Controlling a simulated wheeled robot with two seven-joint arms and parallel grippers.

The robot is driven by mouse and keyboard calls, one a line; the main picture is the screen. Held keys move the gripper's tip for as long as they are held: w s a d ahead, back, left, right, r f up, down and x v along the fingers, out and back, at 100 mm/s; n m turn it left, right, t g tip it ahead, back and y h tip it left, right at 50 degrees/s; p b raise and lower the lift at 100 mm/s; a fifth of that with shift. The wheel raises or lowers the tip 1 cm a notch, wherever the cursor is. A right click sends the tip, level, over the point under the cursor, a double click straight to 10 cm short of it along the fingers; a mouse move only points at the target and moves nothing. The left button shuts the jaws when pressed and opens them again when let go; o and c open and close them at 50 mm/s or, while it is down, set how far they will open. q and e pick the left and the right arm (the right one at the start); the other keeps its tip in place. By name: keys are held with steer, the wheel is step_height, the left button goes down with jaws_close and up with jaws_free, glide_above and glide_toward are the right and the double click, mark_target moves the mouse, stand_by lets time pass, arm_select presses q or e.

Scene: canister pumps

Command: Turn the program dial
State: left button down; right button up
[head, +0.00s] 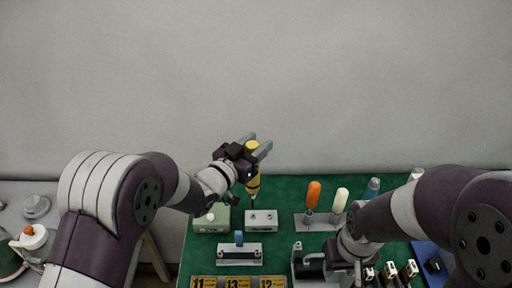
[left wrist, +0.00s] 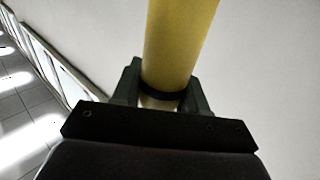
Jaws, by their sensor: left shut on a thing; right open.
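My left gripper (head: 257,147) is shut on a yellow screwdriver-like tool (head: 252,180) with black bands, held nearly upright with its dark, thin end downward. That end is just above or behind the small grey block (head: 261,220) with two round spots; I cannot tell if they touch. The tool's yellow body also fills the jaws in the left wrist view (left wrist: 178,45). A green box (head: 211,219) with a pale knob stands left of the grey block. I cannot tell which part is the program dial. My right gripper (head: 308,263) is open, low over the mat and partly hidden by its own arm.
A grey fixture (head: 239,254) with a blue upright handle stands in front. Tools with orange (head: 314,194) and cream (head: 341,199) handles stand in a rack to the right. Yellow number plates 11, 13 and 12 (head: 238,283) lie at the green mat's (head: 279,187) front.

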arm_select(q)
steer(key=shift+r, duration=0.55)
arm_select(e)
steer(key=shift+r, duration=0.3)
